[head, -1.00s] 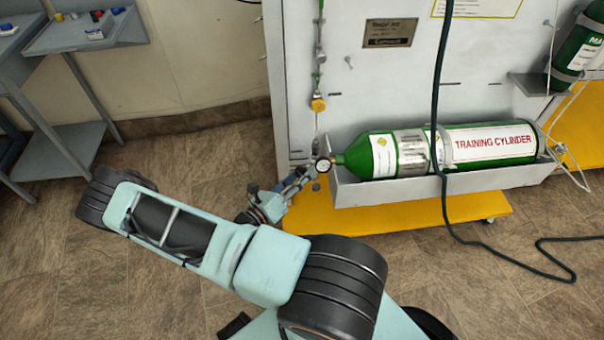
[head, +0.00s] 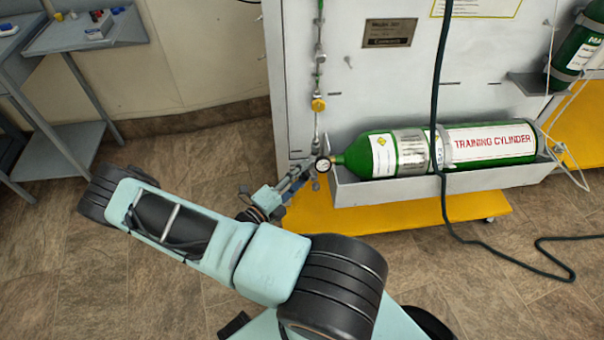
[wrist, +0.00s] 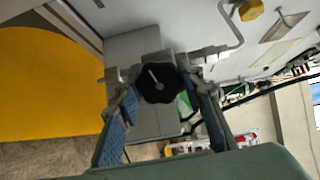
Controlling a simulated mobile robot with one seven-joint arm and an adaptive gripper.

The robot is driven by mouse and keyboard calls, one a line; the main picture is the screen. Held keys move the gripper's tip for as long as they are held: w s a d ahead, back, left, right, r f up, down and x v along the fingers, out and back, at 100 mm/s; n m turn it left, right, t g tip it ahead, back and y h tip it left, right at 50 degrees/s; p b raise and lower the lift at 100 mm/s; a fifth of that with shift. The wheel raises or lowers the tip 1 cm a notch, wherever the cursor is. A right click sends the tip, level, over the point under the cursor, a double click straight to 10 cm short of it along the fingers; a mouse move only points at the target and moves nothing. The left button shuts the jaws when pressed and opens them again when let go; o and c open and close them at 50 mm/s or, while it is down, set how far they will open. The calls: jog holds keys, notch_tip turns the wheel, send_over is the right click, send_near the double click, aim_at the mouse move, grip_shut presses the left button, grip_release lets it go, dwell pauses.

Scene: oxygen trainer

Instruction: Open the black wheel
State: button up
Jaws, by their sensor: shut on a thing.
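The black wheel (wrist: 158,83) is a lobed dark knob with a pale pointer on its face, in the middle of the wrist view. My gripper (wrist: 160,88) has one finger on each side of the wheel and is shut on it. In the head view my gripper (head: 308,176) is at the left end of the green training cylinder (head: 412,150), close to a round gauge (head: 323,165). The wheel cannot be made out in the head view.
The cylinder lies in a grey trough (head: 375,194) on a white panel (head: 300,60) above a yellow base (head: 400,218). A dark hose (head: 440,90) hangs in front of it. A yellow knob (head: 318,104) is above the gauge. Floor is open at the left.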

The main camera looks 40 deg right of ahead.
jog(key=n, duration=1.1)
jog(key=shift+n, duration=1.9)
jog(key=o, duration=1.2)
jog(key=s+a, duration=0.2)
jog(key=a, duration=1)
jog(key=shift+r, duration=0.1)
